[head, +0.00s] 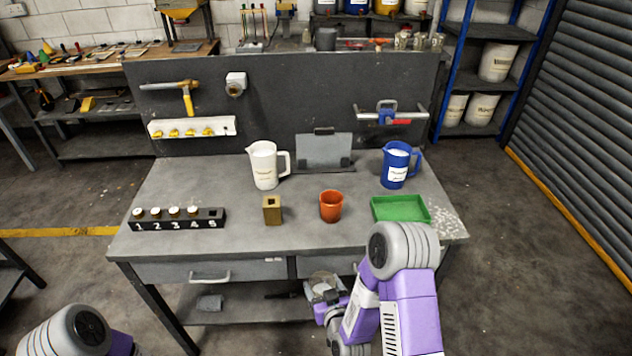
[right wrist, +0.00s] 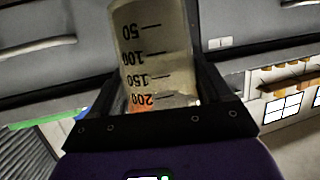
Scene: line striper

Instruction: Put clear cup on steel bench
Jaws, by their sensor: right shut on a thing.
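The clear cup (head: 325,283) is in my right gripper (head: 327,298), in front of the bench drawers and below the level of the bench top. In the right wrist view the clear cup (right wrist: 152,45) stands between the two dark fingers, with black graduation marks from 50 to 200. These marks appear upside down there, and an orange tint shows near the 200 mark. My right gripper is shut on the cup. The steel bench (head: 300,220) is a grey table with a back panel. My left arm shows at the lower left; its gripper is out of view.
On the bench are a numbered black rack (head: 178,222), a brass block (head: 272,210), an orange cup (head: 331,205), a green tray (head: 400,208), a white jug (head: 265,166) and a blue jug (head: 397,165). Bare top lies between rack and block. Drawer handles (head: 210,277) jut out in front.

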